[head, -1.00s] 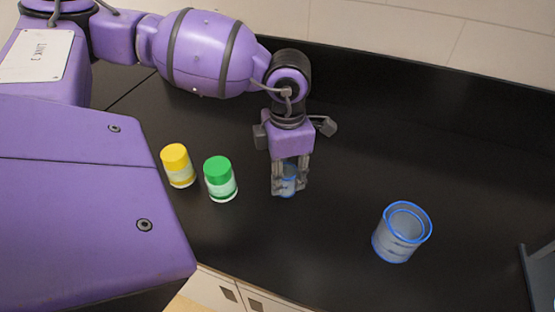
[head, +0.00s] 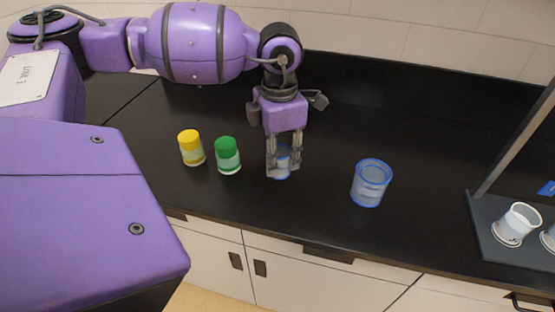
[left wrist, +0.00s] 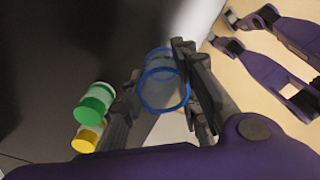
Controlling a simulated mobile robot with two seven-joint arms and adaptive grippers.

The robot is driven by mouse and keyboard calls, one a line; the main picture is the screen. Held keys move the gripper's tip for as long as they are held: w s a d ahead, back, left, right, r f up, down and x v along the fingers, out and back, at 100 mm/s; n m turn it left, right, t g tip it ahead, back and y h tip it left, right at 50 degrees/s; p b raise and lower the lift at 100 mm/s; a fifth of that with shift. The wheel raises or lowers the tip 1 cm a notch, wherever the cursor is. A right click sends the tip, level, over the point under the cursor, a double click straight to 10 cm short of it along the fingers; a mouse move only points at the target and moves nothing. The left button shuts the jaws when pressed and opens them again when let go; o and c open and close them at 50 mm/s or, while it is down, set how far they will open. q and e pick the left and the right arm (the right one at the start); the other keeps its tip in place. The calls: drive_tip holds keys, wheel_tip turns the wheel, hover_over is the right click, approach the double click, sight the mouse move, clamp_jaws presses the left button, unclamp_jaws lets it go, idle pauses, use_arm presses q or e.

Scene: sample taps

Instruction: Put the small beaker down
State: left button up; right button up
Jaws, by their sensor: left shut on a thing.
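The small beaker (head: 283,162) is clear blue and upright between the fingers of my left gripper (head: 284,165) in the head view. The gripper points down and is shut on the beaker, at or just above the black counter; I cannot tell whether the base touches. In the left wrist view the beaker (left wrist: 162,82) shows its blue rim between the two dark fingers (left wrist: 160,95). My right gripper is not seen in the head view.
A larger blue-rimmed beaker (head: 371,184) stands to the right on the counter (head: 430,190). A dark rack (head: 500,245) with white cups (head: 517,224) is at the far right. The counter's front edge is close.

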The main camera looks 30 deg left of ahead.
use_arm(q)
drive_tip(key=shift+s+d+r, duration=0.15)
drive_tip(key=shift+s, duration=0.2)
drive_tip(key=m, duration=0.6)
drive_tip(key=shift+m, duration=0.3)
drive_tip(key=m, duration=0.4)
drive_tip(key=shift+s+d+f+m, duration=0.2)
drive_tip(key=shift+d+m, duration=0.1)
drive_tip(key=shift+d, duration=0.05)
drive_tip(key=m, duration=0.2)
drive_tip(key=shift+d+f+m, duration=0.15)
drive_tip(key=shift+d+m, duration=0.15)
drive_tip(key=shift+d, duration=0.05)
drive_tip(key=s+d+f+m, duration=0.2)
drive_tip(key=d+m, duration=0.7)
drive_tip(key=m, duration=0.6)
drive_tip(key=shift+d, duration=0.3)
